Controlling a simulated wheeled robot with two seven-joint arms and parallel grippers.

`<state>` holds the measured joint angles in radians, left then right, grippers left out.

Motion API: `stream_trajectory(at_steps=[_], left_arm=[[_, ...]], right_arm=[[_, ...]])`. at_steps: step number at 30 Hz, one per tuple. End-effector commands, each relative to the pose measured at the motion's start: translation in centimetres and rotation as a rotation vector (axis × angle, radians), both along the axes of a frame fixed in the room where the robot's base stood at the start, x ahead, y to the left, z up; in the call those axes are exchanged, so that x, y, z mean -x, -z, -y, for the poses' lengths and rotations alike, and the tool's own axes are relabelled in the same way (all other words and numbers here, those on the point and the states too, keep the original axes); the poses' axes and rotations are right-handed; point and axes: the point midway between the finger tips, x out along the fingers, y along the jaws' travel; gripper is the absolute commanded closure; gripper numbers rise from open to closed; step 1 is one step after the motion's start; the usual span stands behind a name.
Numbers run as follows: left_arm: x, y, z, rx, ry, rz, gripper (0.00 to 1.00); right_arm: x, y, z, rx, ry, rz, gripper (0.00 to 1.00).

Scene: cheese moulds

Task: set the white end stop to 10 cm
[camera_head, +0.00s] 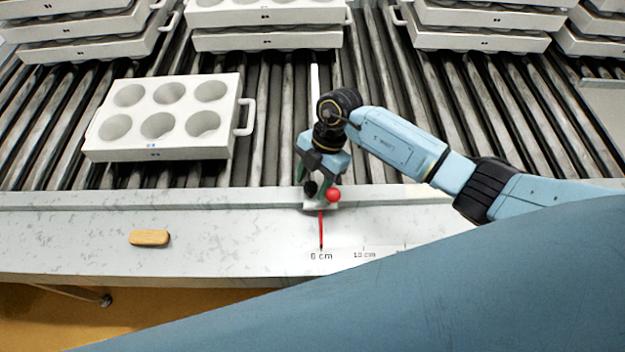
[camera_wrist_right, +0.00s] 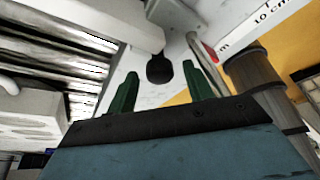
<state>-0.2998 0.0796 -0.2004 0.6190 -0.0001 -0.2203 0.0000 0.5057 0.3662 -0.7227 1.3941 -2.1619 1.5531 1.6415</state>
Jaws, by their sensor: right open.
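The white end stop (camera_head: 315,85) is a thin bar lying across the rollers, with its carriage on the front rail. The carriage has a red ball knob (camera_head: 333,195) and a black knob (camera_head: 310,188). Its red pointer (camera_head: 321,230) stands at the 0 cm mark of the scale (camera_head: 345,255); the 10 cm mark lies to the right. My right gripper (camera_head: 317,178) is just above the carriage, open. In the right wrist view the black knob (camera_wrist_right: 160,68) shows between and beyond the green fingertips of my gripper (camera_wrist_right: 161,80), apparently not gripped. My left gripper is not seen.
A white mould tray (camera_head: 165,140) with round cups sits on the rollers at left. More stacked trays (camera_head: 265,38) stand at the back. A small wooden block (camera_head: 150,237) lies on the front ledge. My own blue body part covers the lower right.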

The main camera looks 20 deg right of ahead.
Motion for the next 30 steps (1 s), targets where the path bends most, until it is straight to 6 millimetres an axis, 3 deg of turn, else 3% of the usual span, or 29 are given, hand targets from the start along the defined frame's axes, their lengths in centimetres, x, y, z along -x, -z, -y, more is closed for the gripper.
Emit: stream_trajectory(at_steps=[8, 20, 26, 30], left_arm=[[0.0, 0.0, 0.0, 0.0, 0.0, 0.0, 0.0], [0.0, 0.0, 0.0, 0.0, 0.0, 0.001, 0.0], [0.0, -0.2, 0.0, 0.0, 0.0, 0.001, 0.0], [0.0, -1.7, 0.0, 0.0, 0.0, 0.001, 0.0]], right_arm=[[0.1, 0.2, -0.1, 0.0, 0.0, 0.0, 0.49], [0.0, 0.2, -0.1, 0.0, 0.0, 0.0, 0.98], [0.1, 0.1, 0.2, 0.001, 0.001, -0.001, 1.0], [0.7, -0.1, 2.4, 0.005, 0.002, -0.003, 1.0]])
